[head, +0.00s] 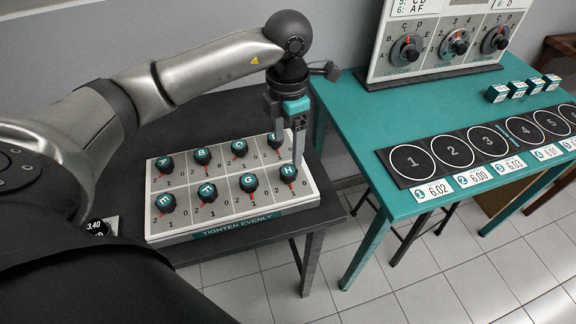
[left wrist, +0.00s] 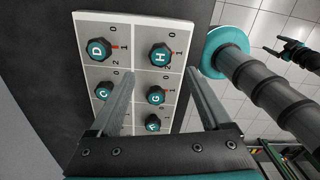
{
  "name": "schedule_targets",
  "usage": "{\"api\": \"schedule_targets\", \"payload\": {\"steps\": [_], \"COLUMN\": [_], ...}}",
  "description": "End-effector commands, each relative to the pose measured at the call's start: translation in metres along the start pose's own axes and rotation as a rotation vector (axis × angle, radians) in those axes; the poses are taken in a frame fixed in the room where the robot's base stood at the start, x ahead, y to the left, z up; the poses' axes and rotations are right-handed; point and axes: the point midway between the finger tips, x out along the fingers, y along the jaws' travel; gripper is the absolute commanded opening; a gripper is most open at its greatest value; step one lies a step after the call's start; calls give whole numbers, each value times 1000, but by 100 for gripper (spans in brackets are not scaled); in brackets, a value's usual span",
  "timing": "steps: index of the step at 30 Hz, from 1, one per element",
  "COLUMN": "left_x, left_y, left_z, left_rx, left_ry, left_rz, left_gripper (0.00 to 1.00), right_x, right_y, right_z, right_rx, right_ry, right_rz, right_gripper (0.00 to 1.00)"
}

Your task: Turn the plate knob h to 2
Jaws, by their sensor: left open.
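The pale knob plate (head: 219,219) lies on the dark table with two rows of dark knobs with teal lettered caps. Knob H (head: 288,173) is at the near right corner; it also shows in the left wrist view (left wrist: 160,56). There its red mark points at 1, between 0 and 2. My left gripper (head: 290,150) is open and empty, pointing down over the right end of the plate, its fingers hiding most of knob D in the head view. In the left wrist view, knob H lies ahead between the finger directions (left wrist: 158,88), apart from both fingers.
Knob G (head: 248,182) sits left of H. A teal table (head: 365,110) with a numbered black mat (head: 431,153) and a dial panel (head: 430,65) stands to the right. A dark claw-like shape (left wrist: 290,50) shows in the left wrist view, perhaps my right gripper.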

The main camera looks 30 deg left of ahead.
Motion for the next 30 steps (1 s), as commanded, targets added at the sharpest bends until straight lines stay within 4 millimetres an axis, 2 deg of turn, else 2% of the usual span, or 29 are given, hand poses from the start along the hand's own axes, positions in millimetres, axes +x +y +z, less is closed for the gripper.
{"api": "schedule_targets", "payload": {"steps": [1,6,12,17,24,26,30], "left_x": [13,47,73,81,82,82,82], "left_y": [-1,-1,-1,-1,-1,-1,-1], "left_z": [-1,-1,0,0,0,0,0], "left_rx": [0,1,0,1,1,1,1], "left_ry": [5,3,0,-1,-1,-1,-1], "left_rz": [-4,-4,-2,-2,-1,-1,-1], "left_gripper": [82,82,82,82,82,77,61], "right_x": [1,3,4,4,4,4,4], "right_y": [0,0,0,0,0,0,0], "right_z": [0,0,0,0,0,0,0], "right_rx": [0,0,0,0,0,-1,-1], "right_ry": [0,0,0,0,0,0,0], "right_rz": [0,0,0,0,0,0,0], "right_gripper": [82,82,82,82,82,82,82]}}
